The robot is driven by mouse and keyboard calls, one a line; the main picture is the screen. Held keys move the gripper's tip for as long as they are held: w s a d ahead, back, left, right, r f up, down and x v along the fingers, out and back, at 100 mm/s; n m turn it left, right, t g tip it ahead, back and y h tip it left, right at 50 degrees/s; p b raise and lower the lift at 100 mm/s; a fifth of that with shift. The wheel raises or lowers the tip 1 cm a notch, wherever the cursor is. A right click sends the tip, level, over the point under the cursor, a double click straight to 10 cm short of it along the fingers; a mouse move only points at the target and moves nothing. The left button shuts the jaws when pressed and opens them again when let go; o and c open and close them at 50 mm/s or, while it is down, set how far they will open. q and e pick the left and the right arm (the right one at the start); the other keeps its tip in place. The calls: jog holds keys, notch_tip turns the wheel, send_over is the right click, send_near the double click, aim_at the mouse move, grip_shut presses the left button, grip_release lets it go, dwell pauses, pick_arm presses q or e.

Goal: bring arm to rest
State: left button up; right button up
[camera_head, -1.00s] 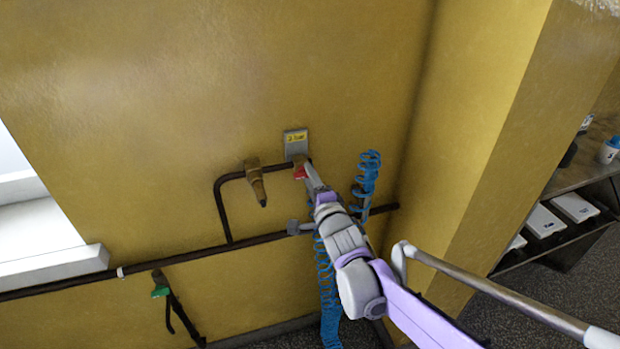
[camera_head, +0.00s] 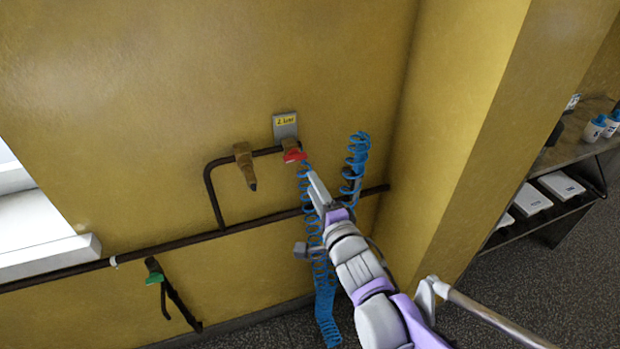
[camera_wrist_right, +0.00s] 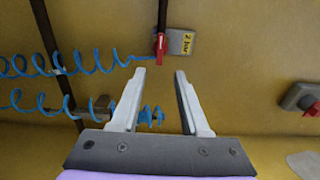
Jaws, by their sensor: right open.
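My right gripper (camera_head: 313,178) reaches up from the lower right in the head view, in front of the yellow wall. In the right wrist view the right gripper (camera_wrist_right: 160,75) is open, with its two pale fingers apart and nothing between them. Its tips are just below and apart from a red valve handle (camera_head: 294,155) on the wall pipe. The handle (camera_wrist_right: 160,45) also shows in the wrist view, beside a grey plate with a yellow label (camera_head: 286,122). My left gripper is not in view.
A blue coiled hose (camera_head: 325,285) hangs behind my right arm. A dark pipe (camera_head: 165,248) runs along the wall, with a brass fitting (camera_head: 244,162) and a green-handled valve (camera_head: 154,277). Shelves with white boxes (camera_head: 533,199) stand right of the yellow pillar (camera_head: 480,130).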

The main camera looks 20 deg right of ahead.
jog(key=shift+s, duration=0.25)
dwell(0.3)
jog(key=s+f+n+g+p, duration=0.4)
jog(key=s+n+g, duration=0.2)
jog(key=s+n, duration=0.3)
jog(key=s+f+n+g+p, duration=0.4)
jog(key=s+n, duration=0.4)
jog(key=s, duration=0.5)
jog(key=f+g, duration=0.1)
jog(key=g, duration=0.1)
jog(key=shift+s+a+n+g+h, duration=0.3)
jog(key=shift+s+n, duration=0.05)
jog(key=shift+n, duration=0.05)
